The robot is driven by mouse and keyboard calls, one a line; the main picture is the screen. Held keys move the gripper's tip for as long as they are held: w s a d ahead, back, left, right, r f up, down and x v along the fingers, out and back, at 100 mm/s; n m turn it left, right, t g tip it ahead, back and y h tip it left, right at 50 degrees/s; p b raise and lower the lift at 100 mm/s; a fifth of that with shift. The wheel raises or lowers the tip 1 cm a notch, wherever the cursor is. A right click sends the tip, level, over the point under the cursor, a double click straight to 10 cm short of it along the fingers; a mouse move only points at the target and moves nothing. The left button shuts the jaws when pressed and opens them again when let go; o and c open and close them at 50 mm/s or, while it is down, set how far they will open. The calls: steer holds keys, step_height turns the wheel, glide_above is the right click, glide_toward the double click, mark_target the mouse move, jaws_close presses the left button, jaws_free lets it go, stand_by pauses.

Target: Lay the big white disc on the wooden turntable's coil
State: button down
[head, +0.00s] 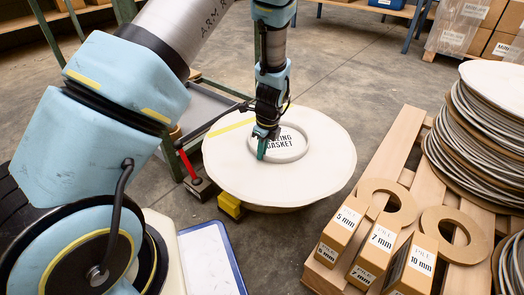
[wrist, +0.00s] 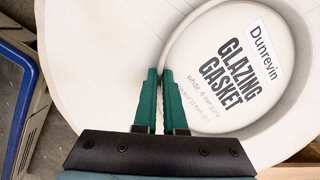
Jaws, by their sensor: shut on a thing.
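The big white disc (head: 325,165) lies roughly level over the wooden turntable (head: 275,208), of which only a brown edge shows below the disc's front. A raised white ring stands at the disc's middle, with the words "GLAZING GASKET" inside it. My gripper (head: 265,150) points down and is shut on the left part of this ring's wall. In the wrist view the green fingers (wrist: 160,95) pinch the wall, and the disc (wrist: 95,60) spreads around it. The coil is hidden under the disc. I cannot tell whether the disc touches it.
A yellow block (head: 230,205) and a red-handled tool (head: 187,160) are left of the disc. At right, a wooden pallet (head: 400,140) bears a stack of coils (head: 480,135), cardboard rings (head: 387,203) and labelled boxes (head: 345,220). Bare floor (head: 345,75) lies behind the disc.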

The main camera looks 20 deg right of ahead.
steer(key=shift+f, duration=0.5)
stand_by(0.3)
steer(key=shift+c, duration=2.2)
jaws_free()
steer(key=shift+r, duration=0.1)
step_height(320, 180, up, 7)
steer(key=p, duration=0.6)
steer(key=shift+p, duration=0.4)
